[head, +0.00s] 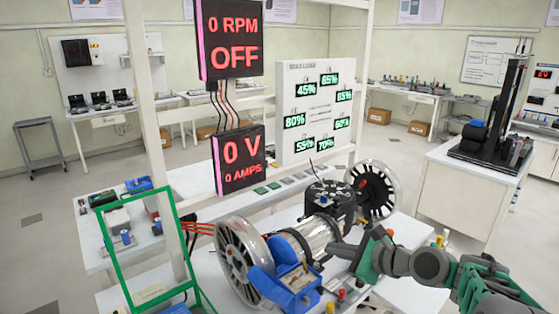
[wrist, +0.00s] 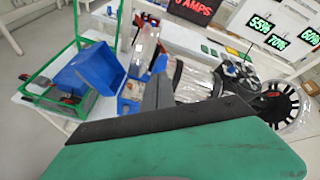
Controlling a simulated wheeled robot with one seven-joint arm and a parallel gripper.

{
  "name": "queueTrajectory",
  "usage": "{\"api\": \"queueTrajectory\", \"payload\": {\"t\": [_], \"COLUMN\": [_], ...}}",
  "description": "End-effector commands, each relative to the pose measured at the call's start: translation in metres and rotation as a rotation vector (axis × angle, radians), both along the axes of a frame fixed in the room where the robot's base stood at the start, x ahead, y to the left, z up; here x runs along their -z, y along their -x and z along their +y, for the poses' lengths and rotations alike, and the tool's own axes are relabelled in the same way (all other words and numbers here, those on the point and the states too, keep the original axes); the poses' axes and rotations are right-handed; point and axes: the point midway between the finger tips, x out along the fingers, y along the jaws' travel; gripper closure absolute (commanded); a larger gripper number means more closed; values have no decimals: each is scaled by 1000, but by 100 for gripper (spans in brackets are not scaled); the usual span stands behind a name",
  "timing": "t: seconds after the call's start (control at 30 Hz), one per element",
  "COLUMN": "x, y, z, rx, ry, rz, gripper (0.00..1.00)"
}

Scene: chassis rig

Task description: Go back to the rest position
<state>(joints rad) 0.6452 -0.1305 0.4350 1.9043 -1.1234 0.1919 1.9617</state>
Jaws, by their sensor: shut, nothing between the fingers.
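My gripper (head: 335,249) reaches in from the right in the head view, its grey fingers shut and empty over the bench by the motor rig. In the wrist view the fingers (wrist: 157,85) point up the picture, close to the blue box. The rig has a clear cylinder (head: 312,238) between two large spoked discs, the near one (head: 240,262) at left and the far one (head: 376,188) behind. A black ribbed part (head: 331,203) sits between them.
A green frame (head: 123,259) stands at left. Display panels reading OFF (head: 231,40) and 0 V (head: 239,160) hang on a white post. A percentage board (head: 314,110) stands behind. Small red and yellow knobs (head: 341,295) are below my gripper. Open floor (head: 400,150) lies beyond the bench.

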Motion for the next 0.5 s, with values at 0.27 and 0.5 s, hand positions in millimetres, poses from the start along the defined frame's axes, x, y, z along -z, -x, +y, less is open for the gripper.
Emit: {"api": "queueTrajectory", "payload": {"t": [0.27, 0.5], "x": [114, 164], "y": [56, 142], "z": [-50, -93], "rx": [-508, -982], "ry": [795, 1130], "rz": [-119, -59], "gripper": [100, 100]}}
